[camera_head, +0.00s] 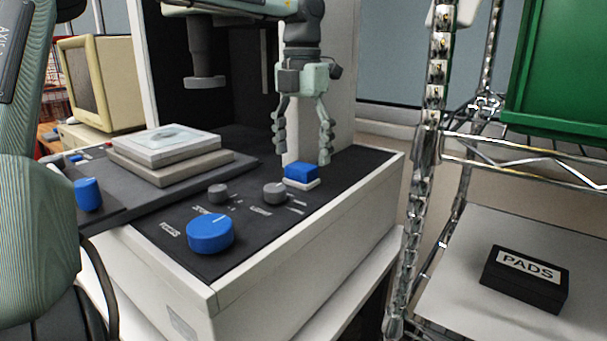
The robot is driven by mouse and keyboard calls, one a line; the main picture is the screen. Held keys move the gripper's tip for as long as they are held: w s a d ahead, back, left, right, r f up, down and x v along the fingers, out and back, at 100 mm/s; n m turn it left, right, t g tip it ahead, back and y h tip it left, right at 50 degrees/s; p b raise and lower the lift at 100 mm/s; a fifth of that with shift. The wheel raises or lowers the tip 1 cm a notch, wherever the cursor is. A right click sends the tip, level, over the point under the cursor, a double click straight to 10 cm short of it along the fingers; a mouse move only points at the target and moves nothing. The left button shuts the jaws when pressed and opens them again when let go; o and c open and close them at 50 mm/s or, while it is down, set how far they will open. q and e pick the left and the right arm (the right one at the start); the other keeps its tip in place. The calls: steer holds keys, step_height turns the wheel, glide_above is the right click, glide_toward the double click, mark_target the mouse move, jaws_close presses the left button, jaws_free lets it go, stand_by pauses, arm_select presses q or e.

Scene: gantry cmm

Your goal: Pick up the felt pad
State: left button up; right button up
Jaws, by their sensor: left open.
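A small blue block on a white layer (300,175) lies on the dark control panel, near its right back edge. It looks like the felt pad, though its material is too small to tell. My left gripper (304,153) points down just above it. Its two fingers are spread apart with nothing between them. My right gripper is not in view.
A blue focus knob (210,234) and two grey knobs (275,193) stand up from the panel. A stage with stacked plates (168,165) is at left. A chrome wire rack (425,180) stands at right, with a black box labelled PADS (525,280) on its lower shelf.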

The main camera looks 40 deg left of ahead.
mark_target(301, 166)
arm_select(q)
step_height(301, 166, down, 4)
steer(key=shift+f, duration=0.1)
steer(key=c, duration=1.3)
steer(key=shift+c, duration=0.2)
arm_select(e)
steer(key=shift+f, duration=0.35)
arm_select(q)
steer(key=shift+r, duration=0.7)
step_height(301, 166, up, 2)
steer(key=shift+r, duration=0.15)
steer(key=w+d+b, duration=0.1)
steer(key=d+b, duration=0.1)
steer(key=d, duration=1.6)
steer(key=shift+w+b, duration=0.3)
steer(key=shift+w, duration=0.1)
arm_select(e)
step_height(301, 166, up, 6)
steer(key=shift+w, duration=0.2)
